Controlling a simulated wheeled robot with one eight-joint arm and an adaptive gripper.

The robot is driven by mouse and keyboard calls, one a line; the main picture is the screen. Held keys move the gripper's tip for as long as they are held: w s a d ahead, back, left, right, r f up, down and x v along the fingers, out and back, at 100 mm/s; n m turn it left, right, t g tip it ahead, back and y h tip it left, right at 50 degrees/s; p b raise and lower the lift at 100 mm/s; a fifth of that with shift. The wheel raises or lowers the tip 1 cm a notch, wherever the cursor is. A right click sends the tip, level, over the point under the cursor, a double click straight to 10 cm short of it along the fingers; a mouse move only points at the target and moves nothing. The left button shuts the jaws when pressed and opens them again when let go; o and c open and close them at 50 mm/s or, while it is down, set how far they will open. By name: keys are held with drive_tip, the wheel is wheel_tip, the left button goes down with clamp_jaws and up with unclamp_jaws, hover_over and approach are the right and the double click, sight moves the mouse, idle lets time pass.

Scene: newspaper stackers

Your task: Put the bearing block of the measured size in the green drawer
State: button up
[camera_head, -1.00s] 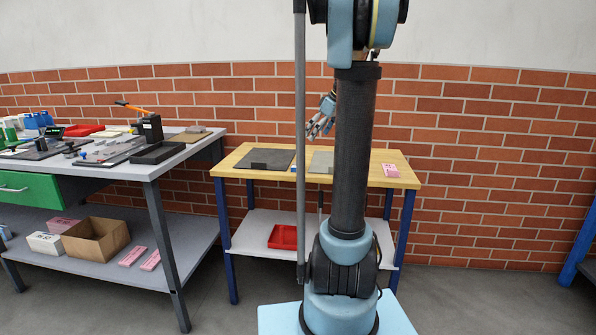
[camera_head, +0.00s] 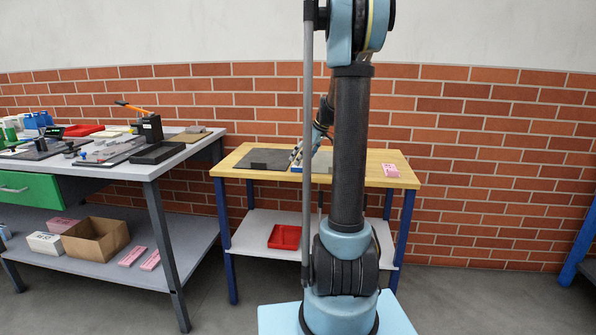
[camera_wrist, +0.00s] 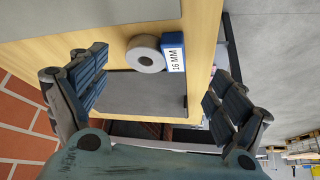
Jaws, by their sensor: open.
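In the wrist view a blue block (camera_wrist: 172,40) with a white label reading "16 MM" stands on the wooden table. A round grey ring-shaped piece (camera_wrist: 146,54) sits right beside it, seemingly touching. My gripper (camera_wrist: 158,74) is open, its fingers apart on either side of these pieces in the picture. I cannot tell how far it is above them. In the head view my gripper (camera_head: 297,154) is low over the wooden table (camera_head: 378,174), partly hidden by my arm. The green drawer (camera_head: 28,189) is under the left workbench and looks shut.
A red tray (camera_head: 285,237) is on the lower shelf. The left workbench (camera_head: 185,153) is crowded with tools; a cardboard box (camera_head: 95,241) sits below.

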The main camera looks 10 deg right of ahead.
drive_tip(key=shift+x, duration=2)
drive_tip(key=shift+w+d, duration=0.1)
drive_tip(key=c, duration=1.6)
